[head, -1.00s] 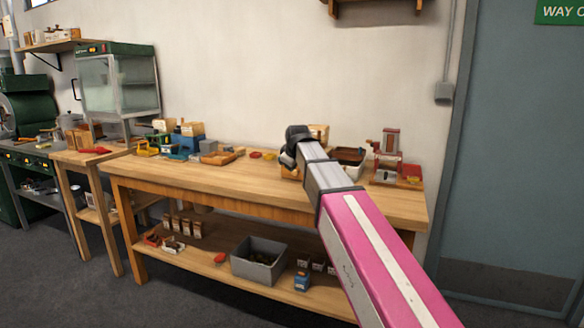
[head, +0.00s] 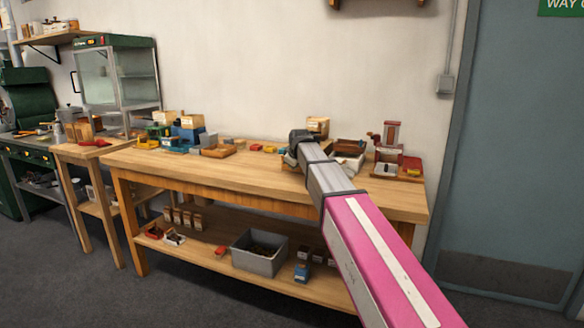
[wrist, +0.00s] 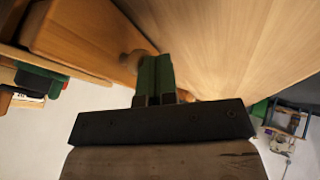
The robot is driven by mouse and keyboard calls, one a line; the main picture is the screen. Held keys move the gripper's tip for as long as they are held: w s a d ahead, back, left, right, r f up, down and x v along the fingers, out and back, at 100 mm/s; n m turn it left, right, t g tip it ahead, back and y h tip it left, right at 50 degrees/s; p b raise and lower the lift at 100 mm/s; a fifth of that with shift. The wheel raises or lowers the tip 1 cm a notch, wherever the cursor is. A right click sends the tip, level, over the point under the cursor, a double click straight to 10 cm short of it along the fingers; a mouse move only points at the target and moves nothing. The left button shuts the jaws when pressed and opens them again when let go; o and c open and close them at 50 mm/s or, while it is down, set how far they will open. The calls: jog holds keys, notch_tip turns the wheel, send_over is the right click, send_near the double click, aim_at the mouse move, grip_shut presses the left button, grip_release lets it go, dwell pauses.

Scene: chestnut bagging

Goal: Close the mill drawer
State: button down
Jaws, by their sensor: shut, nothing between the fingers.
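In the wrist view, a wooden body with a rounded edge, seemingly the mill drawer (wrist: 85,38), fills the upper left. A round wooden knob (wrist: 131,62) sticks out from it beside the fingertips. My gripper (wrist: 156,75) is shut and empty, its green fingers together at the knob; I cannot tell whether they touch it. In the head view, my gripper's end is over the bench's right half, and my arm hides most of what lies there. A bit of wood (head: 288,168) shows just beside it. How far the drawer stands out cannot be told.
The wooden bench (head: 200,175) holds a tan box (head: 318,125) behind my gripper, a dark tray (head: 350,147) and a red-topped device (head: 390,150) to its right. Several small boxes stand at its left. The bench middle-left front is clear. A grey bin (head: 259,255) sits below.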

jog(key=w+d, duration=0.1)
jog(key=w, duration=0.2)
jog(key=w+d, duration=0.1)
jog(key=w, duration=0.3)
jog(key=w+d, duration=0.1)
jog(key=w, duration=0.2)
jog(key=shift+w+d, duration=0.35)
jog(key=shift+d, duration=0.05)
